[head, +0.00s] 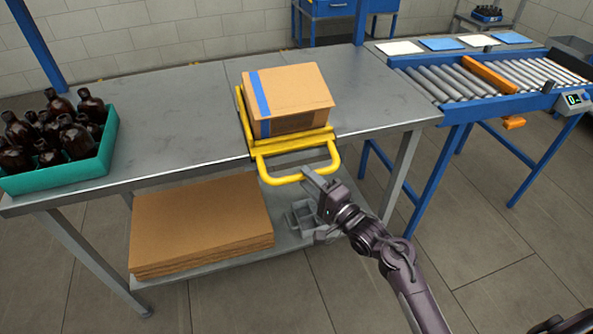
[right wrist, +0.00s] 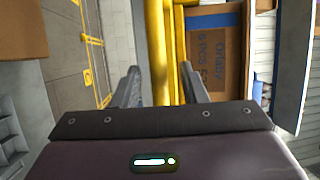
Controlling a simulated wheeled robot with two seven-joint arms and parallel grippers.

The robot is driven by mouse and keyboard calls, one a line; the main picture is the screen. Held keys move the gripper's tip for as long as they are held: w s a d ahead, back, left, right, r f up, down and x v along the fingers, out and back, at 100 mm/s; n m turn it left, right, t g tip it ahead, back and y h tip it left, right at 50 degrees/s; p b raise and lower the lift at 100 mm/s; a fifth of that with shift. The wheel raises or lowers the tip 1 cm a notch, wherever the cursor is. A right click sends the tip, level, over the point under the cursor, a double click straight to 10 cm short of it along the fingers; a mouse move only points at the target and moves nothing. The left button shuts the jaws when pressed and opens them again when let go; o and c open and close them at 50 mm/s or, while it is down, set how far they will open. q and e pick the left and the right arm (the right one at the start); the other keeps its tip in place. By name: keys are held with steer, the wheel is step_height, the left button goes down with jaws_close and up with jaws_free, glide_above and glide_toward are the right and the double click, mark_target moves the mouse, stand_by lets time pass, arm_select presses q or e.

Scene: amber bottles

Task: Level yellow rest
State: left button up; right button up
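The yellow rest (head: 290,143), a yellow frame with a looped handle, sits at the front edge of the grey metal table (head: 190,120). Its handle sticks out past that edge. A cardboard box (head: 295,90) with blue tape lies on the rest; I cannot tell exactly how level they are. My right gripper (head: 309,176) is at the handle's front bar. In the right wrist view, its fingers (right wrist: 160,72) stand apart with the yellow bars (right wrist: 155,40) showing between them and a gap beside the left finger. The box (right wrist: 215,55) shows beyond. My left gripper is out of view.
A green crate (head: 60,178) of brown bottles stands at the table's left. Flat cardboard (head: 200,225) and a grey tray (head: 303,217) lie on the shelf below. A roller conveyor (head: 480,80) adjoins at right. The tabletop between crate and rest is clear.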

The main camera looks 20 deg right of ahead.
steer(key=shift+x, duration=2.1)
steer(key=shift+f, duration=0.1)
jaws_close()
